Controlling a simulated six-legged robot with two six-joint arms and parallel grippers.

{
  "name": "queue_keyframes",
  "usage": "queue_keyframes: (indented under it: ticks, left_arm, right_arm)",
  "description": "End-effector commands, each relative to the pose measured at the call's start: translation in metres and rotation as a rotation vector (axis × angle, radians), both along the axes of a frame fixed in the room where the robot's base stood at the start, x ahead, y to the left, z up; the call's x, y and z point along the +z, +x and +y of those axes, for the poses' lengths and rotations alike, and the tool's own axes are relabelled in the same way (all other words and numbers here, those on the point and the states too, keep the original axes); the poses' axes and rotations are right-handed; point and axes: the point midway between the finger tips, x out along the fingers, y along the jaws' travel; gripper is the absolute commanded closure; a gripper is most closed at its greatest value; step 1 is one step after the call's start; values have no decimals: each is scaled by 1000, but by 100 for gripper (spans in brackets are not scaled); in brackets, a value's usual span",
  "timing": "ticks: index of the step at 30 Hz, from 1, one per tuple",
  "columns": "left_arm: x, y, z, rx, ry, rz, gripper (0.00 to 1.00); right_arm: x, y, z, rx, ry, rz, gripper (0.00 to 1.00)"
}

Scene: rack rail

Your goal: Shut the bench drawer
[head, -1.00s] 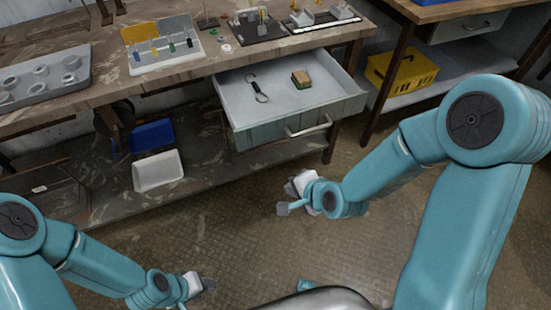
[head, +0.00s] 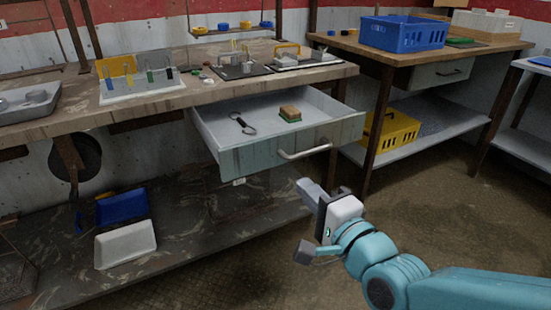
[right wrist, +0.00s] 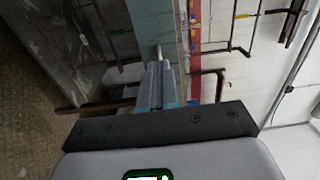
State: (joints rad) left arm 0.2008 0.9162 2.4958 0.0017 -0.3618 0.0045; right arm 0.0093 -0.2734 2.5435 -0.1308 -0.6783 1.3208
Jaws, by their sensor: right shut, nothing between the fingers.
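The bench drawer (head: 262,156) is pulled open under the wooden bench, with its grey-green front and a pale bar handle (head: 305,151). A dark ring-ended tool (head: 243,124) and a brown and green block (head: 290,113) lie inside it. My right gripper (head: 304,184) is shut and empty, just below and in front of the drawer's right part. In the right wrist view its closed fingers (right wrist: 155,82) point toward the drawer front (right wrist: 152,22), with the handle (right wrist: 159,52) near their tips. I cannot tell whether they touch. My left gripper is out of view.
The bench top (head: 165,97) carries a grey tray, a white rack and small fixtures. A lower shelf holds a blue bin (head: 122,206) and a white bin (head: 125,244). A second bench on the right holds a yellow crate (head: 392,138). Floor in front is clear.

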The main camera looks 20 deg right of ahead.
Motion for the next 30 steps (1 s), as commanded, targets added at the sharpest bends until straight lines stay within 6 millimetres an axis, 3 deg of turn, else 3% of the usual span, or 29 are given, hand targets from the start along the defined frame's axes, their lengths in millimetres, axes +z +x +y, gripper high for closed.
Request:
queue_keyframes:
  ticks: [1,16,18,24,30]
  left_arm:
    - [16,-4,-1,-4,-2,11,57]
    - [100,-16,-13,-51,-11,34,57]
    - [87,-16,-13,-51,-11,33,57]
    - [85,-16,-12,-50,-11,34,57]
    - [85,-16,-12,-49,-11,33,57]
  right_arm:
    - [6,7,1,2,1,9,100]
    - [7,55,9,2,1,10,100]
    - [-1,72,10,2,0,0,100]
    - [-1,104,12,2,1,0,100]
    - [0,118,13,1,1,0,100]
